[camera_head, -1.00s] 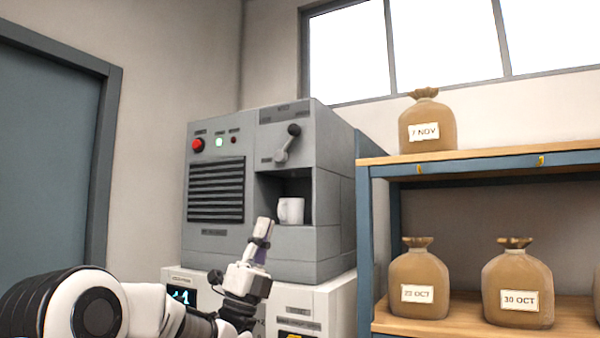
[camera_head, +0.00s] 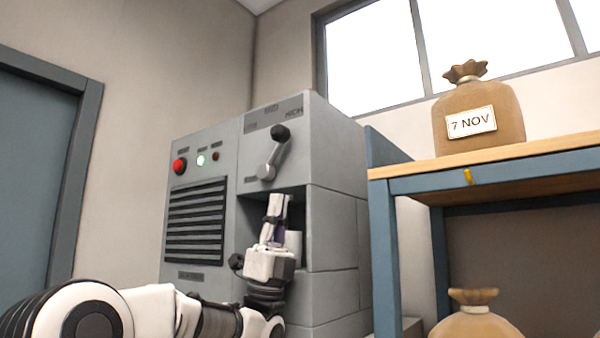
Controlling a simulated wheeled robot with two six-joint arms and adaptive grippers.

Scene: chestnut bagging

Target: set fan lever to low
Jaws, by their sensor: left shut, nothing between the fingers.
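The fan lever (camera_head: 273,153) is a grey arm with a black knob on the upper right of the grey machine (camera_head: 212,140). Its knob points up and slightly right, near a label that appears to read HIGH. My left gripper (camera_head: 277,203) is shut and empty, pointing up below the lever and in front of the machine's recess. A gap shows between its fingertips and the lever's pivot. The white mug (camera_head: 294,244) in the recess is mostly hidden behind the gripper. My right gripper is not in view.
A blue shelf (camera_head: 383,250) stands close on the right, holding a bag labelled 7 NOV (camera_head: 478,118) and another bag (camera_head: 475,322) below.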

